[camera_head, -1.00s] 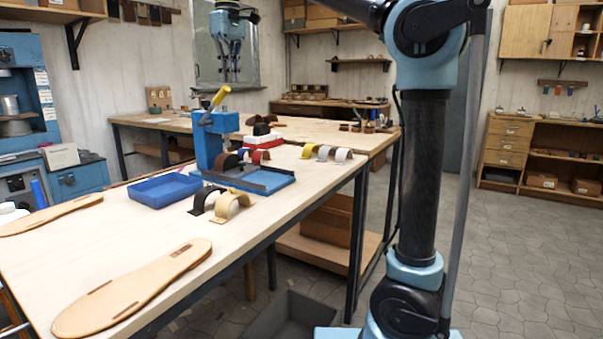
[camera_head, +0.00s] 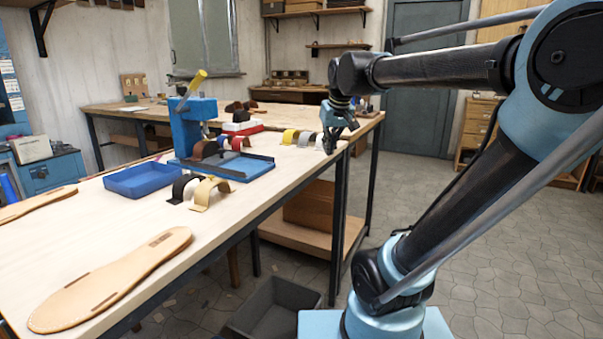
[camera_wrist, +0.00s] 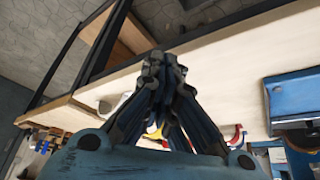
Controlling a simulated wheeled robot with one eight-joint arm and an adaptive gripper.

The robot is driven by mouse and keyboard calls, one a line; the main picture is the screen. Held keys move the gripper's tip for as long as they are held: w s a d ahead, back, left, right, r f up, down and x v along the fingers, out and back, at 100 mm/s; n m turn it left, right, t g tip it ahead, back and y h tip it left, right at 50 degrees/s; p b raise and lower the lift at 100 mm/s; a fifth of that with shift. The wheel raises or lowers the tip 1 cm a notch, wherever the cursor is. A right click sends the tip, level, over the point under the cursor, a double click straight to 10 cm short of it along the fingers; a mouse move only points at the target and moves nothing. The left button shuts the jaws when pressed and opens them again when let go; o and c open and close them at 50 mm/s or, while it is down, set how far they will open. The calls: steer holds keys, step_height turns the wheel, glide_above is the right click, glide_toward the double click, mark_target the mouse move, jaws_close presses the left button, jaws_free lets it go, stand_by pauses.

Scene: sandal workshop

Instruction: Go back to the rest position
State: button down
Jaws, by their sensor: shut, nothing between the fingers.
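My gripper (camera_head: 338,128) hangs at the end of my bent arm in the head view, near the right edge of the workbench (camera_head: 105,232). It shows close beside the row of straps, overlapping the end one in the picture. In the wrist view my gripper (camera_wrist: 165,65) has its fingers together with nothing between them. The bench edge and the floor show beyond the fingertips there. The exact height of my gripper above the bench is hard to tell.
The bench holds a blue press (camera_head: 191,125), an empty blue tray (camera_head: 151,180), a tan strap (camera_head: 211,190), a black strap (camera_head: 178,188) and a sandal sole (camera_head: 115,280). A grey bin (camera_head: 275,308) stands on the floor. The floor to the right is clear.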

steer(key=s+d+f+m+t+h, duration=0.1)
steer(key=s+d+f+m, duration=0.15)
steer(key=d+f, duration=0.35)
steer(key=s+d+f+m+t+h, duration=0.1)
steer(key=s+d+f, duration=0.2)
steer(key=d+f, duration=0.3)
steer(key=s+a+f+g, duration=0.1)
steer(key=s+f+g, duration=0.3)
steer(key=s+f, duration=0.7)
steer(key=s, duration=0.4)
steer(key=shift+s+a+f+g+y, duration=0.2)
steer(key=shift+a+f+g+y, duration=0.1)
steer(key=shift+f+g, duration=0.1)
steer(key=shift+n, duration=0.25)
steer(key=shift+w+f, duration=0.15)
steer(key=shift+w, duration=0.35)
